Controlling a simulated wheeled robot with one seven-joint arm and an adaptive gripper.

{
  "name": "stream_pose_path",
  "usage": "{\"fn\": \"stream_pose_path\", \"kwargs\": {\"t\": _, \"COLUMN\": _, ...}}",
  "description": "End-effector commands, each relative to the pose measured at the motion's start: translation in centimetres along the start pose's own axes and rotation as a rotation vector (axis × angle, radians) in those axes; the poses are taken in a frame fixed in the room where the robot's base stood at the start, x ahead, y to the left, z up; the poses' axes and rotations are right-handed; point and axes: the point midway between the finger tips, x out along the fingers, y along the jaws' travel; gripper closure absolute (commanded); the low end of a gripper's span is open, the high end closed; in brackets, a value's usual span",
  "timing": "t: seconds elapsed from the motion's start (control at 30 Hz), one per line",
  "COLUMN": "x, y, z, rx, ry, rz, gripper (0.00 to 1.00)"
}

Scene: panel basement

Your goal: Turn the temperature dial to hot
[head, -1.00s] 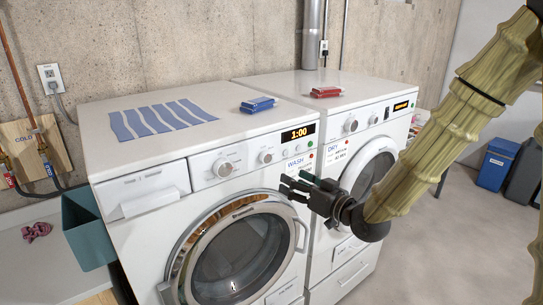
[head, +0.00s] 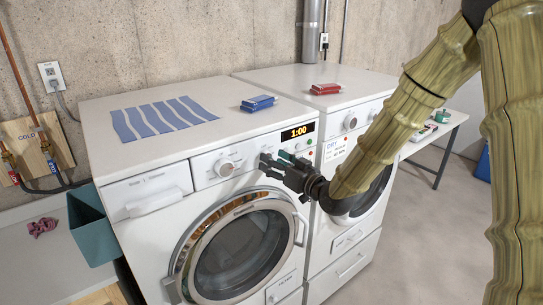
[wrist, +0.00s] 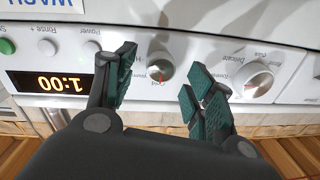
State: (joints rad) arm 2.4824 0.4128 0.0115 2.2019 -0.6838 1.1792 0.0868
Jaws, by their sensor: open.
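The washer's temperature dial (wrist: 160,68) is a small round knob. In the wrist view, which is upside down, its red mark points at the "Cold" label; a label starting with "H" is partly covered by a finger. My gripper (head: 266,166) is open in front of the washer's panel and hides the dial in the head view. In the wrist view the fingertips of my gripper (wrist: 162,72) are on either side of the dial, apart from it. The washer (head: 140,170) stands left of the dryer.
A larger cycle dial (head: 224,168) is left of the gripper; it also shows in the wrist view (wrist: 254,79). The lit display (head: 298,132) reads 1:00. A blue box (head: 258,103) and striped cloth (head: 160,115) lie on top. The dryer (head: 340,240) is close on the right.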

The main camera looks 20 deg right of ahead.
Motion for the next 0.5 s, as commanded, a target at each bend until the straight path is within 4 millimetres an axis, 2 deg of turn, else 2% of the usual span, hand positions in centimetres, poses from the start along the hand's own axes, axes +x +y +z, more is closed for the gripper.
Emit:
{"fn": "stream_pose_path", "kwargs": {"t": 0.2, "x": 1.6, "y": 0.0, "z": -0.1, "rx": 0.000, "ry": 0.000, "rz": 0.000, "gripper": 0.46}}
{"fn": "stream_pose_path", "kwargs": {"t": 0.5, "x": 1.8, "y": 0.0, "z": 0.1, "rx": 0.001, "ry": 0.000, "rz": 0.000, "gripper": 0.46}}
